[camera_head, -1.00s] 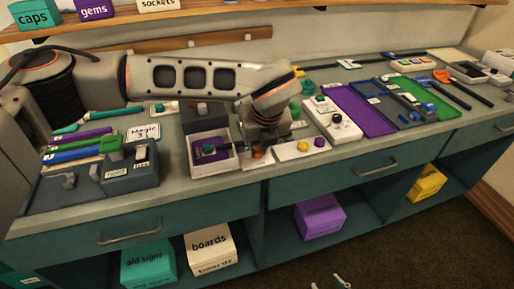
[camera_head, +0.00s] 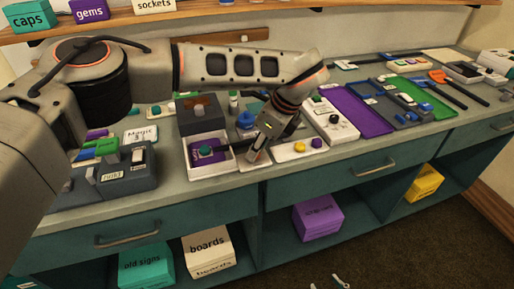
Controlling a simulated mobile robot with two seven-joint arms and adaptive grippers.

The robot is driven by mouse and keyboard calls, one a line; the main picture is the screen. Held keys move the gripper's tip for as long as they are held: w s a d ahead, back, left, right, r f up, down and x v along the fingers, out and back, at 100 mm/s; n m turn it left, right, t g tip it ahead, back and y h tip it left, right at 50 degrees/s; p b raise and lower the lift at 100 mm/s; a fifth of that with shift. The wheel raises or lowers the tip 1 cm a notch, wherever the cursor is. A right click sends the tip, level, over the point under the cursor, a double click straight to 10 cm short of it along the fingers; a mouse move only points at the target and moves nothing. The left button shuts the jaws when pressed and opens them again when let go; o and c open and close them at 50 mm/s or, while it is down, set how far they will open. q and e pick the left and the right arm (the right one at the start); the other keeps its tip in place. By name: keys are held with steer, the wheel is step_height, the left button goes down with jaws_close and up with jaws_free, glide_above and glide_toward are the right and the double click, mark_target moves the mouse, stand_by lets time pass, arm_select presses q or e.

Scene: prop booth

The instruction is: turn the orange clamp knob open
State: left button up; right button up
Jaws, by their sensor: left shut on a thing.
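My left gripper (camera_head: 257,153) reaches down over a small pale base (camera_head: 256,165) at the bench's front edge, between an open box and a white panel. Its fingers are shut on the orange clamp knob there, and they hide nearly all of it. The gripper is tilted, its wrist up and to the right of its fingertips. How far the knob is turned cannot be seen. My right gripper is not in view.
The white panel (camera_head: 283,153) with yellow and purple knobs sits close to the right of the gripper. The open box (camera_head: 188,163) with a green knob is close to the left. A blue knob (camera_head: 246,119) stands behind. Dark switch boxes (camera_head: 128,181) stand farther left.

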arm_select(q)
steer(key=shift+n, duration=0.4)
steer(key=o, duration=0.8)
steer(key=shift+o, duration=0.2)
